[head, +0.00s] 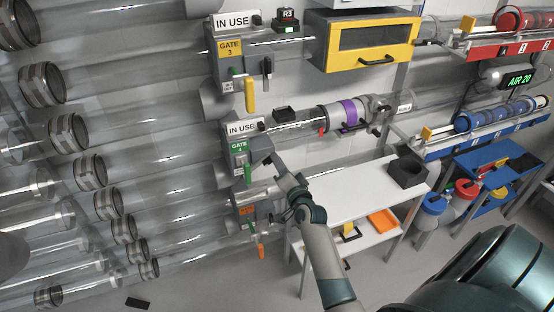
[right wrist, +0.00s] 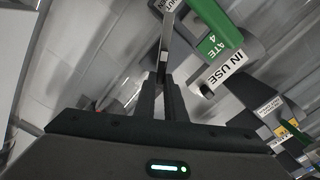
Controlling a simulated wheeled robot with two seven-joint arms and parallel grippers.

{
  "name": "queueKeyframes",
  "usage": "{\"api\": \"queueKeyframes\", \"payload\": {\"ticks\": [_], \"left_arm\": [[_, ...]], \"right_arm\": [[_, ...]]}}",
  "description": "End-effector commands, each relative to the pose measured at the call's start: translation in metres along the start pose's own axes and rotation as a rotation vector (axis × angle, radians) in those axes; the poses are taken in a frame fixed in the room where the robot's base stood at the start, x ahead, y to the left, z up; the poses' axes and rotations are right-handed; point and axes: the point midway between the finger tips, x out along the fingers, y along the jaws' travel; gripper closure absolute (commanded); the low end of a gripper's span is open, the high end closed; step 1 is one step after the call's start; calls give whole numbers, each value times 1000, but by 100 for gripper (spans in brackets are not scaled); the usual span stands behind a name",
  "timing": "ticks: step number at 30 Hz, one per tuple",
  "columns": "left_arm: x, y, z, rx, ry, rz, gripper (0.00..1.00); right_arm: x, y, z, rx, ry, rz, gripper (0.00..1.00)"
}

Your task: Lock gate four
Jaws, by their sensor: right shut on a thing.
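Gate four is a grey box with a green GATE 4 label (head: 238,147) in the middle of the head view, and its green handle (head: 248,174) hangs below. An IN USE sign (head: 241,127) sits on top; it also shows in the right wrist view (right wrist: 224,68), near the green label (right wrist: 211,47). My right gripper (head: 268,160) is at the right side of this box. In the right wrist view the fingers (right wrist: 161,98) are shut on a thin grey lever (right wrist: 166,42). My left gripper is not in view.
Gate three, with a yellow handle (head: 250,96), is above; a gate with an orange handle (head: 260,251) is below. Clear tubes run across the left. A white table (head: 350,190) with a black open box (head: 408,172) stands right of my forearm.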

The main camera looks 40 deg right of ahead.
Motion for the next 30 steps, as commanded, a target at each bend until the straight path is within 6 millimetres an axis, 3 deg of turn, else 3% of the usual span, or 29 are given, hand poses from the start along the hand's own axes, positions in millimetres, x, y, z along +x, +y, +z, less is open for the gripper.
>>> {"api": "queueKeyframes", "payload": {"ticks": [15, 30], "left_arm": [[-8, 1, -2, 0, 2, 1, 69], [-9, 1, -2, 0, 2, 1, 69]], "right_arm": [[0, 9, 1, 446, 1, 0, 100], [0, 12, 3, 583, 1, 0, 100]]}}
